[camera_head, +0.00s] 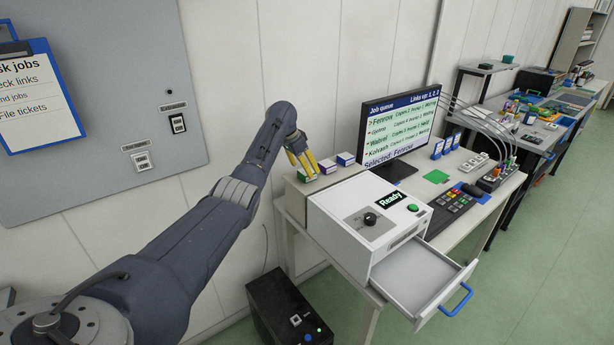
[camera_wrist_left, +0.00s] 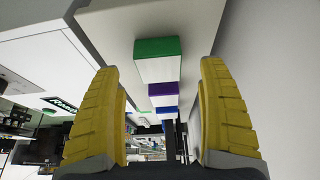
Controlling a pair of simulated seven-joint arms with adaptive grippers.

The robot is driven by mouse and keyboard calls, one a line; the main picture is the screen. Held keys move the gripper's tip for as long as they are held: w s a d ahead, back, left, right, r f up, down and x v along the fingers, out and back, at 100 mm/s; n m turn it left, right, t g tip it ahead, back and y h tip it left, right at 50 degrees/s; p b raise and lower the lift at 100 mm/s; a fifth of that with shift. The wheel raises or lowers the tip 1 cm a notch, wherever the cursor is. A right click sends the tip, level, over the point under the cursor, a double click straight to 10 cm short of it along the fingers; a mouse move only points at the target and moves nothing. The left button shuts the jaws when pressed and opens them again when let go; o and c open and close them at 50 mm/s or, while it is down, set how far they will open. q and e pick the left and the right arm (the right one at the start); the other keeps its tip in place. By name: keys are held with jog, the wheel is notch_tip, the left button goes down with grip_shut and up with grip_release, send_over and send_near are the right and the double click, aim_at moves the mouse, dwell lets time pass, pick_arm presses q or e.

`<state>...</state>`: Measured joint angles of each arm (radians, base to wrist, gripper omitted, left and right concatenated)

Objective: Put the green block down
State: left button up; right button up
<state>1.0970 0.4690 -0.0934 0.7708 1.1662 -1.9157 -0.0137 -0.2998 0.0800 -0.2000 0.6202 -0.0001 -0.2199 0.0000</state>
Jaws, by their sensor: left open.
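The green block (camera_wrist_left: 158,48) has a green face and white sides. In the head view the green block (camera_head: 305,177) sits on the beige ledge (camera_head: 296,192) behind the white machine, partly hidden by my fingers. My left gripper (camera_head: 301,165) is just above it, with yellow fingers. In the left wrist view the fingers of my left gripper (camera_wrist_left: 159,70) are spread wide, with the block showing between them and a gap on each side. My right gripper is not in view.
A purple-topped block (camera_head: 327,166) and a blue-topped block (camera_head: 345,158) stand in a row on the ledge to the right. The white machine (camera_head: 335,208) has its drawer (camera_head: 415,275) pulled out. A monitor (camera_head: 400,130) stands behind a keyboard (camera_head: 450,210).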

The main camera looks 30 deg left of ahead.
pick_arm(q)
jog(key=shift+x, duration=1.6)
jog(key=shift+c, duration=0.3)
jog(key=c, duration=1.4)
jog(key=shift+r, duration=0.1)
